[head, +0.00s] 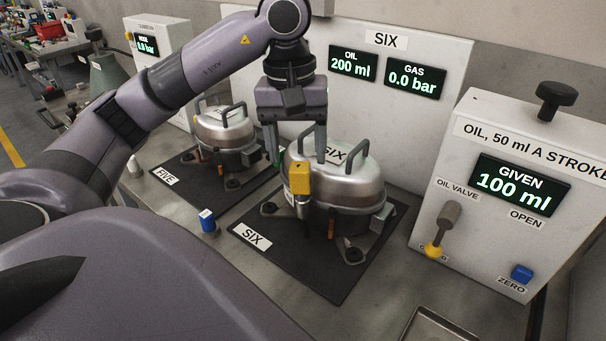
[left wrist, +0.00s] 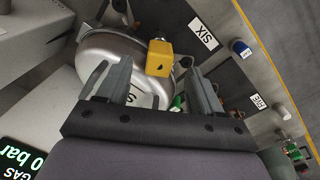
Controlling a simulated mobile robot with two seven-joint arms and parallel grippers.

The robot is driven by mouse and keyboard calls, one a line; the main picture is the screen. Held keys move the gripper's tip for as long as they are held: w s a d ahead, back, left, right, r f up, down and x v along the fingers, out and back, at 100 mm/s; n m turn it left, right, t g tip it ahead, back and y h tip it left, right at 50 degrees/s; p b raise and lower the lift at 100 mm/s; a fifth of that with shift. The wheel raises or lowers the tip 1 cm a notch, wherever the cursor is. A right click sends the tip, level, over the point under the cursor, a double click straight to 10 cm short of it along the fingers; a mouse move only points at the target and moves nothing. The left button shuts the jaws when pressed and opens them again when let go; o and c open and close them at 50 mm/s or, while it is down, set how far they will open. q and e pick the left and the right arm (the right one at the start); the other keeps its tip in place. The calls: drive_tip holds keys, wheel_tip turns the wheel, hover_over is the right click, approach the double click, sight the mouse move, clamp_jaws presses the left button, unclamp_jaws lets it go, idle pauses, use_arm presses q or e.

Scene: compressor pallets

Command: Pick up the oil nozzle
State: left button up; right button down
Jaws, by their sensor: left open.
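The yellow block with a dark drop mark, which looks like the oil nozzle (head: 299,178), sits upright at the near side of the silver compressor (head: 345,185) labelled SIX. It also shows in the left wrist view (left wrist: 159,58), where it appears between and just beyond my fingertips. My left gripper (head: 297,148) points down over the compressor, fingers apart and empty. Its fingers (left wrist: 158,85) also show in the left wrist view. The nozzle looks nearer the head camera than the fingers, and I see no contact. My right gripper is not in view.
Compressor FIVE (head: 224,135) stands behind to the left. A blue cap-like piece (head: 207,219) lies beside mat SIX (head: 290,265). Two handles (head: 359,146) rise from the compressor's lid.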

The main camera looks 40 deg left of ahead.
sight(299, 166)
use_arm(q)
drive_tip(key=shift+w+f, duration=0.15)
drive_tip(key=shift+f, duration=1.1)
drive_tip(key=shift+w+f, duration=0.15)
drive_tip(key=shift+f, duration=1.05)
drive_tip(key=c, duration=1.1)
